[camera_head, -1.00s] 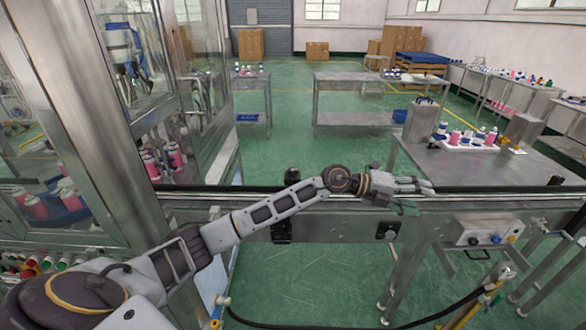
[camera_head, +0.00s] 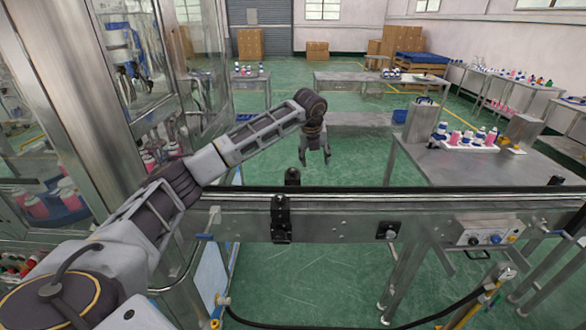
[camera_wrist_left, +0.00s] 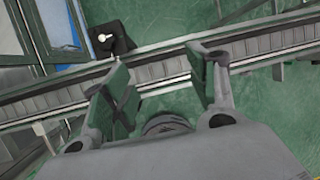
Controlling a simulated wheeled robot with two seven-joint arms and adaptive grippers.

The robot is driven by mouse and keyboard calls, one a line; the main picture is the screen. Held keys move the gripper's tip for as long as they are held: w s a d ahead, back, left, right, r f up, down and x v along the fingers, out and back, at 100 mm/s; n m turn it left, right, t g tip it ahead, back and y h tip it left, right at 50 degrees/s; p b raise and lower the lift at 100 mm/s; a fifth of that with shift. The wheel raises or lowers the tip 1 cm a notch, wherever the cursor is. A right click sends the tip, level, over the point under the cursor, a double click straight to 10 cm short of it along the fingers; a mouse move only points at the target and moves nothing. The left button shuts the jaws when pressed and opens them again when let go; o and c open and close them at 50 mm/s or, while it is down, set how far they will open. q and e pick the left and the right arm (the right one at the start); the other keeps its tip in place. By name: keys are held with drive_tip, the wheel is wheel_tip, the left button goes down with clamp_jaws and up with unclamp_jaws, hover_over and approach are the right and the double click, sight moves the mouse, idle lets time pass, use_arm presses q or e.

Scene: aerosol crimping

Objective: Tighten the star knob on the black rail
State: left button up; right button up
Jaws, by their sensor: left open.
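The black rail (camera_head: 420,189) runs along the top of the steel conveyor. A black bracket (camera_head: 281,220) hangs on its near side, and a black knob-like piece (camera_head: 292,176) stands up at the far side just above it. Star lobes cannot be made out at this size. My left gripper (camera_head: 315,158) is open and empty, pointing down, above and beyond the knob-like piece. In the left wrist view its two fingers (camera_wrist_left: 160,78) are spread over the conveyor (camera_wrist_left: 155,72). A black block with a pale pin (camera_wrist_left: 112,38) sits beside the conveyor, left of the fingers. My right gripper is out of view.
A glass-walled machine (camera_head: 130,90) stands close on the left. A control box (camera_head: 488,233) and a small black fitting (camera_head: 388,231) are on the conveyor's side. A steel table (camera_head: 480,166) with bottles is behind on the right.

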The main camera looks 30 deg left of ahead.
sight(293, 170)
use_arm(q)
drive_tip(key=s+a+r+n+y, duration=0.1)
drive_tip(key=a+r+y, duration=0.1)
drive_tip(key=a, duration=0.5)
drive_tip(key=shift+s+r+n+g, duration=0.15)
drive_tip(key=shift+r+n+g, duration=0.25)
drive_tip(key=shift+r, duration=0.2)
drive_tip(key=shift+f, duration=0.1)
drive_tip(key=shift+p+x, duration=1.35)
drive_tip(key=shift+x, duration=5.45)
drive_tip(key=shift+a, duration=0.15)
drive_tip(key=c, duration=1)
